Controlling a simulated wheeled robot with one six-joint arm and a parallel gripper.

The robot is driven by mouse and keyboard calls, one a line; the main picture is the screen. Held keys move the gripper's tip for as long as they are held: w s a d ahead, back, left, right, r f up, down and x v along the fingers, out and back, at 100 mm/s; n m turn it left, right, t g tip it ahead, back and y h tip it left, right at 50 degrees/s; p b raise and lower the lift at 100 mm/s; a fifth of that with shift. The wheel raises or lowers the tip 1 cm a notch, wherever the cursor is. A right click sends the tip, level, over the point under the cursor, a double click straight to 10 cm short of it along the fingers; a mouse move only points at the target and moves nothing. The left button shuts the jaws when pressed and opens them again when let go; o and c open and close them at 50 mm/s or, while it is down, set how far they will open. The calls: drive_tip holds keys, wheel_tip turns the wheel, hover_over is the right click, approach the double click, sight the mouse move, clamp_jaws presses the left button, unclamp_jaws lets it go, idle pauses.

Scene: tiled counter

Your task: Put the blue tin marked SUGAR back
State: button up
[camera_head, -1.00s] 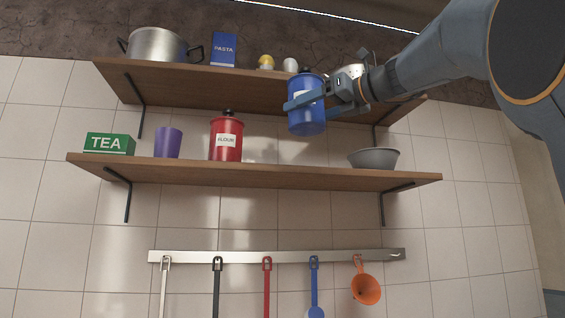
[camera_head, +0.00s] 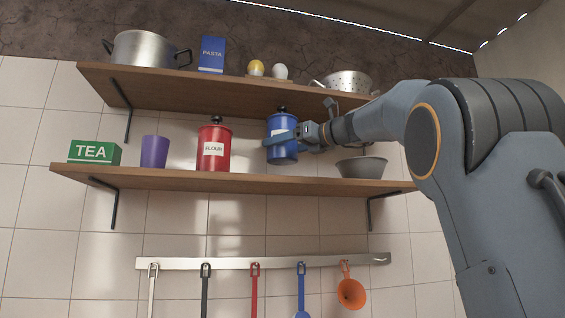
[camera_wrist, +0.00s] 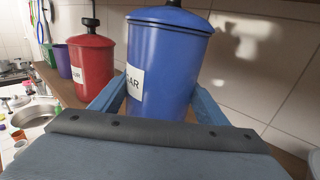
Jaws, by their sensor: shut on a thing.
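The blue tin (camera_head: 282,148) has a dark knob on its lid and is upright. My gripper (camera_head: 283,140) is shut around its body from the right, at the lower shelf (camera_head: 240,184), between the red FLOUR tin and the grey bowl. In the wrist view the blue tin (camera_wrist: 166,65) stands between my gripper's fingers (camera_wrist: 158,98), with part of its white label, ending in "AR", showing at the left. Its base is hidden there by my gripper.
The red FLOUR tin (camera_head: 214,146) stands left of the blue tin, with a purple cup (camera_head: 154,152) and a green TEA box (camera_head: 94,153) further left. A grey bowl (camera_head: 361,168) is close on the right. The upper shelf (camera_head: 220,92) hangs above with several items.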

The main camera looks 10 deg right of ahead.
sight(284, 162)
drive_tip(key=shift+f, duration=2.25)
drive_tip(key=shift+w+f+p, duration=0.15)
drive_tip(key=shift+f+p, duration=0.05)
drive_tip(key=shift+p, duration=0.1)
drive_tip(key=shift+f, duration=0.1)
drive_tip(key=o, duration=1.5)
drive_tip(key=shift+f, duration=0.1)
drive_tip(key=shift+d, duration=0.15)
drive_tip(key=b+v, duration=0.3)
drive_tip(key=v, duration=0.8)
drive_tip(key=shift+s+d, duration=0.2)
drive_tip(key=shift+s, duration=0.1)
